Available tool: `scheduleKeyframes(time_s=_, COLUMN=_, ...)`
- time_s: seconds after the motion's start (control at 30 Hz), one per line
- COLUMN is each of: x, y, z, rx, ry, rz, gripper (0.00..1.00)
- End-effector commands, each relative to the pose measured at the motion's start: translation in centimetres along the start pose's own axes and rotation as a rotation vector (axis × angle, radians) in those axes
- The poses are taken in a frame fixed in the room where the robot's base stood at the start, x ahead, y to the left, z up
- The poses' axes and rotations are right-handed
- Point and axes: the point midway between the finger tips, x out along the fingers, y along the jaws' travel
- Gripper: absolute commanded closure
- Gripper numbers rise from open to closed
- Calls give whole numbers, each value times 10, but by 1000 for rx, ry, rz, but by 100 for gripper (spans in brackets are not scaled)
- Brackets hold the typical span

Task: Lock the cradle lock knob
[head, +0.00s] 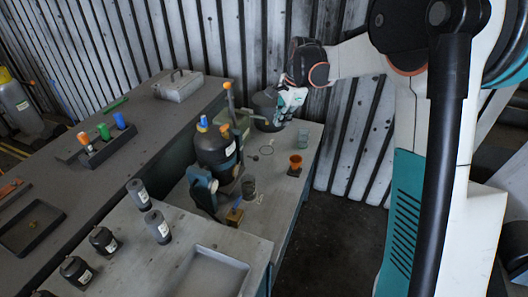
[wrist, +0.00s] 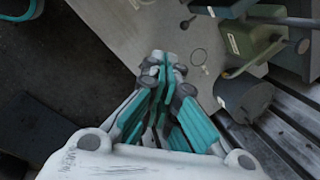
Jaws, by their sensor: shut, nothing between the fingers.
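My gripper (head: 288,104) is in front of the dark cylinder end (head: 266,106) of a green machine (head: 240,122) at the back of the workbench. In the wrist view my gripper's teal fingers (wrist: 163,62) are together with nothing between them, above the pale bench top. The dark cylinder (wrist: 243,96) and the green machine (wrist: 256,48) are to their right, apart from the fingertips in the picture. I cannot tell for sure which part is the cradle lock knob. An orange-tipped lever (head: 229,98) stands up beside the green machine.
A thin ring (head: 266,150) lies there too. A ribbed metal wall (head: 345,140) is close behind.

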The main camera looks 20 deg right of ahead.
Motion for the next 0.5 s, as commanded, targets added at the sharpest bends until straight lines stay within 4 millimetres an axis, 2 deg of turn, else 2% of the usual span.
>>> scheduleKeyframes(time_s=0.03, x=13, y=-8, z=-6, rx=41, ry=-7, rz=10, gripper=100)
scheduleKeyframes(time_s=0.2, x=53, y=-25, z=-22, rx=188, ry=-26, rz=46, gripper=100)
scheduleKeyframes(time_s=0.5, x=124, y=-43, z=-48, rx=429, ry=-50, rz=111, gripper=100)
